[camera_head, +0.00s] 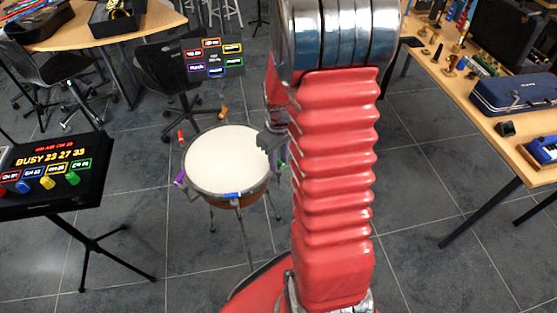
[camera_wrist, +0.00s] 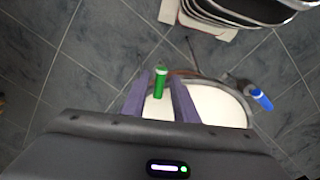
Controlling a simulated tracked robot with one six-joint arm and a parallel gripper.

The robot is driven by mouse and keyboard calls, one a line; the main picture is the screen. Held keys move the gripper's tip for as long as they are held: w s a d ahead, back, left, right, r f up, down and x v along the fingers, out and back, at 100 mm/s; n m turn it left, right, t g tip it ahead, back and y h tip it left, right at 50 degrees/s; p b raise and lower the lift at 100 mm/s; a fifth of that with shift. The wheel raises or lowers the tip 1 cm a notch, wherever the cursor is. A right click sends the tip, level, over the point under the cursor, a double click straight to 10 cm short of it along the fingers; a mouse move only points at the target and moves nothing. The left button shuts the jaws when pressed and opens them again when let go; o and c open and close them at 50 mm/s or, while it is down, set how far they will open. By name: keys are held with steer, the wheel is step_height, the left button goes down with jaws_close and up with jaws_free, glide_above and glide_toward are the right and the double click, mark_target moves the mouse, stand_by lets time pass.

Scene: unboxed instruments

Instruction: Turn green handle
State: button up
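The green handle (camera_wrist: 160,82) is at the rim of a round drum (camera_head: 225,160) with a white top. In the wrist view it appears upright between the two purple-grey fingers of my gripper (camera_wrist: 159,86), with gaps on both sides. My gripper is open, and I see no contact with the handle. In the head view my gripper (camera_head: 268,143) is at the drum's right edge. Only a small part of the green handle (camera_head: 282,165) shows there, mostly hidden by my gripper and arm.
Other drum handles are blue (camera_head: 232,196), purple (camera_head: 180,178), red (camera_head: 180,135) and orange (camera_head: 222,113). A black panel (camera_head: 50,175) with coloured knobs stands left on a stand. A wooden table (camera_head: 480,120) with instruments stands right. A black chair (camera_head: 165,70) is behind the drum.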

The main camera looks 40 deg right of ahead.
mark_target(279, 161)
step_height(279, 161, up, 14)
steer(key=shift+f, duration=0.15)
stand_by(0.7)
steer(key=shift+c, duration=0.5)
